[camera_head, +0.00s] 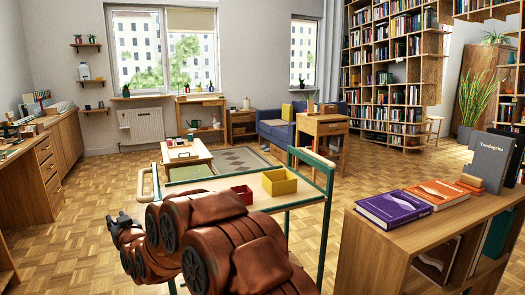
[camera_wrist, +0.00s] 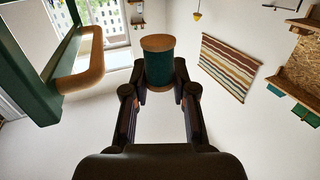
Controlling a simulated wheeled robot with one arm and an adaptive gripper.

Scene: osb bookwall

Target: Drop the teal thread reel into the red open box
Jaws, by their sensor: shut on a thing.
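The teal thread reel (camera_wrist: 159,70), with its wooden end discs, stands out in the wrist view between the fingertips of my gripper (camera_wrist: 158,88). My gripper is shut on it. In the head view my gripper (camera_head: 121,228) shows small and dark at the left of my arm, low beside the trolley, and I cannot make out the reel there. The red open box (camera_head: 241,194) sits on the trolley top (camera_head: 262,203), partly hidden behind my arm. My gripper is to the left of this box and apart from it.
A yellow open box (camera_head: 279,182) stands right of the red box on the trolley. The trolley's green frame and wooden handle (camera_wrist: 90,58) show close to my gripper in the wrist view. A bookcase with books (camera_head: 398,207) stands at right. Floor at left is clear.

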